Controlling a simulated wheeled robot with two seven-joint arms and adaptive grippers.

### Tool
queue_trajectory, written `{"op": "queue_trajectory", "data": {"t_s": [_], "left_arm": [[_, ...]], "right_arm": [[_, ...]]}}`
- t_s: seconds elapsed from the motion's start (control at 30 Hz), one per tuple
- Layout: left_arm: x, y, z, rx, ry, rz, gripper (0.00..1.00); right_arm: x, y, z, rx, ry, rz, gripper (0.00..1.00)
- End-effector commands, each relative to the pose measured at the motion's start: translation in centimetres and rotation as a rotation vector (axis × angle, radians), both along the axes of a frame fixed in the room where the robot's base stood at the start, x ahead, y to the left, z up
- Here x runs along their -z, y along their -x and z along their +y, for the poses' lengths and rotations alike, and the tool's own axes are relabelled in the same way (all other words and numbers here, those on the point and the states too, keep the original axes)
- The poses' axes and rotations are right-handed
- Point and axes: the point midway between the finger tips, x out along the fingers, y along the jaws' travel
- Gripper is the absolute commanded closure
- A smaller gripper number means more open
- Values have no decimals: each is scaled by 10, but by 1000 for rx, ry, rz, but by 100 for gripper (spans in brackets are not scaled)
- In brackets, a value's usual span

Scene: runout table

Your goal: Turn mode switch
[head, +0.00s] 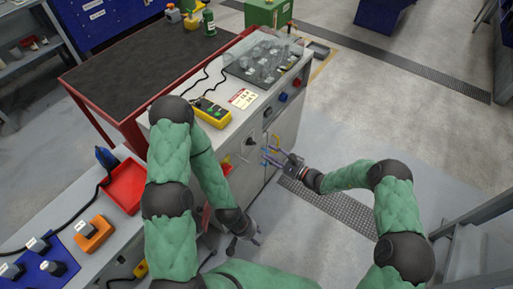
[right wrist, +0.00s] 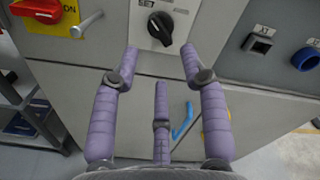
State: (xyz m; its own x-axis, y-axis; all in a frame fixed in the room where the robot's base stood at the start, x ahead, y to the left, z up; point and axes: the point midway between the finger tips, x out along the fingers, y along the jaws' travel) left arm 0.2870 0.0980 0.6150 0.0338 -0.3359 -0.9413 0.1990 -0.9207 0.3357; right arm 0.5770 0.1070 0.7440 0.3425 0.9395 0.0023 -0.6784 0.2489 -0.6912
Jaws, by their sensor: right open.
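The mode switch is a black rotary knob (right wrist: 160,28) with a pale pointer mark on a light plate, on the cabinet front near the top of the right wrist view. In the head view the knob (head: 250,141) is small on the grey cabinet front. My right gripper (right wrist: 160,60) is open and empty, its purple fingers spread just below the knob in the wrist view; I see no contact. In the head view my right gripper (head: 277,158) is beside the cabinet front. My left gripper (head: 248,236) is lower down, away from the knob; its opening is unclear.
A red switch on a yellow plate (right wrist: 42,12) and a metal lever (right wrist: 88,24) are left of the knob. A square socket (right wrist: 258,42) and blue round fitting (right wrist: 306,60) are right of it. A blue handle (right wrist: 182,122) is below. The floor at right is partly clear.

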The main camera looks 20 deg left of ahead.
Motion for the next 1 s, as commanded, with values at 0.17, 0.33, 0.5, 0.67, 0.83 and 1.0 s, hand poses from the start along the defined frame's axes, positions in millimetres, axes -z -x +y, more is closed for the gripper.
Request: {"op": "queue_trajectory", "data": {"t_s": [0.17, 0.33, 0.5, 0.67, 0.83, 1.0], "left_arm": [[12, 0, 0, 0, 0, 0, 60], [18, 0, 0, 0, 0, 0, 60], [21, 0, 0, 0, 0, 0, 60], [21, 0, 0, 0, 0, 0, 60], [21, 0, 0, 0, 0, 0, 60], [21, 0, 0, 0, 0, 0, 60]], "right_arm": [[3, -11, 32, -4, 1, -2, 56], [2, -19, 54, -3, 1, 0, 56], [1, -23, 64, -2, 2, 1, 56], [0, -24, 67, -1, 2, 2, 56], [0, -24, 67, -1, 2, 2, 56], [0, -24, 66, -1, 2, 2, 100]]}}
